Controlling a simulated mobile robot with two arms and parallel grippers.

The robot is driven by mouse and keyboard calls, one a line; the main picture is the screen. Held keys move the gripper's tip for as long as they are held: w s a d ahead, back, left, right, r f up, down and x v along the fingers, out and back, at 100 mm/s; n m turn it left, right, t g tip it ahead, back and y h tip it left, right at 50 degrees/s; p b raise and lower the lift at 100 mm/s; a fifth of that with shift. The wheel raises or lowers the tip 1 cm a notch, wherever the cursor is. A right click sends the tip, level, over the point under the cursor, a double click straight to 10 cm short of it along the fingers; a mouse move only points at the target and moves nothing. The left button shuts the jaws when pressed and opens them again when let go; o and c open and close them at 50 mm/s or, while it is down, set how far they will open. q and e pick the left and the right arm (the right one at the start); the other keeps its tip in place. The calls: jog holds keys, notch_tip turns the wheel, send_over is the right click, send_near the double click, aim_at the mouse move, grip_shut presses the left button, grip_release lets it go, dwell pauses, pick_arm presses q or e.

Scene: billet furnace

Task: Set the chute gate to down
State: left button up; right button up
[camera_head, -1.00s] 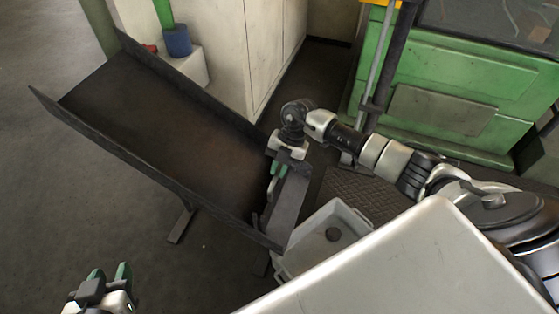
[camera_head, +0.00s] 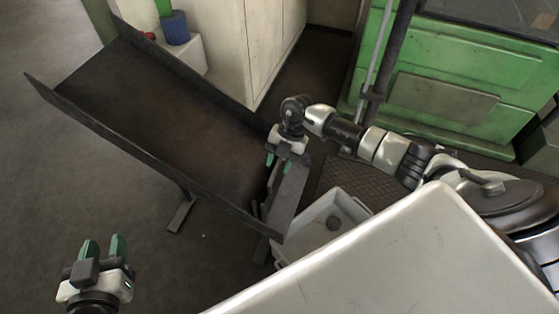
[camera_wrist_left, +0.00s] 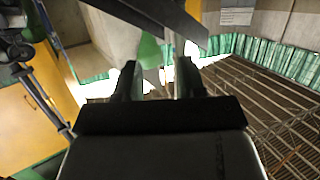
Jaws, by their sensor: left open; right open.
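The dark metal chute (camera_head: 170,110) slopes down from the upper left to the middle of the head view. At its lower end is a narrow dark plate (camera_head: 290,200), which looks like the gate; whether it is up or down I cannot tell. My right gripper (camera_head: 279,162) is at that lower end, just above the plate, with its green fingers apart and pointing down. I cannot tell whether they touch it. My left gripper (camera_head: 104,246) is open and empty at the lower left, away from the chute. Its fingers also show apart in the left wrist view (camera_wrist_left: 160,82).
A green machine (camera_head: 440,100) stands at the back right. A pale cabinet (camera_head: 235,45) and a blue container (camera_head: 176,28) are behind the chute. The floor at left is clear.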

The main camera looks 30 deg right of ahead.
jog(key=shift+w+d+r, duration=0.1)
jog(key=shift+r, duration=0.15)
pick_arm(q)
jog(key=s+a+f+g+y+p, duration=0.2)
jog(key=s+a+f+g, duration=0.1)
jog(key=s+f+g, duration=0.3)
jog(key=shift+s+f+g+p, duration=0.15)
jog(key=shift+s+g+p, duration=0.25)
jog(key=shift+s+g, duration=0.25)
pick_arm(e)
jog(key=v, duration=1)
pick_arm(q)
jog(key=shift+w, duration=0.15)
